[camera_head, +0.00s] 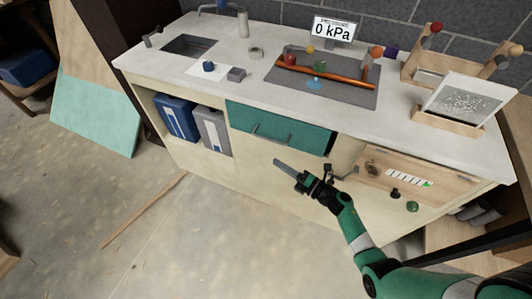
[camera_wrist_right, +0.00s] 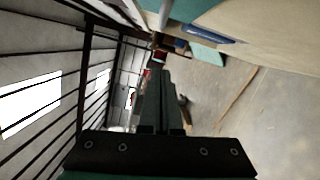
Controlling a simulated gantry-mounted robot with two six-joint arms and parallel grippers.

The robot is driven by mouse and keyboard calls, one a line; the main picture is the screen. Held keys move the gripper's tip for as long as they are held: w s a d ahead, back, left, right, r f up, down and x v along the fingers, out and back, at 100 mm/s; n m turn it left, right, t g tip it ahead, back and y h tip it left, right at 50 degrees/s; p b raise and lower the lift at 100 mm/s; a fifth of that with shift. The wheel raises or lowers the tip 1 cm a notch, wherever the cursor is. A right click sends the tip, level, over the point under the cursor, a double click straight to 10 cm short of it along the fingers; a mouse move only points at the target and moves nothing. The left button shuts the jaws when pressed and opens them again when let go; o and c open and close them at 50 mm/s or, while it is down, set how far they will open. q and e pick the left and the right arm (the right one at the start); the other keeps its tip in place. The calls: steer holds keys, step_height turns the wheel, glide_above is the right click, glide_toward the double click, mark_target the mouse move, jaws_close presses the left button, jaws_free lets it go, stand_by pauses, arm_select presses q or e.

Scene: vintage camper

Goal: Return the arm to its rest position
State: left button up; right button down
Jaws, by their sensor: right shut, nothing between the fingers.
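My right arm is green and black and comes in from the lower right in the head view. Its right gripper (camera_head: 283,166) is shut and empty, held in front of the counter's cabinet, below the teal drawer (camera_head: 278,128). In the right wrist view the gripper's fingers (camera_wrist_right: 161,100) lie together with nothing between them. My left gripper is not in view.

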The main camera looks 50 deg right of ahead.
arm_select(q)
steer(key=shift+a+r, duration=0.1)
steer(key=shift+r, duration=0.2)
arm_select(e)
steer(key=shift+s+a+f, duration=0.1)
steer(key=shift+s+a, duration=0.1)
steer(key=shift+s, duration=0.75)
steer(key=shift+a, duration=0.1)
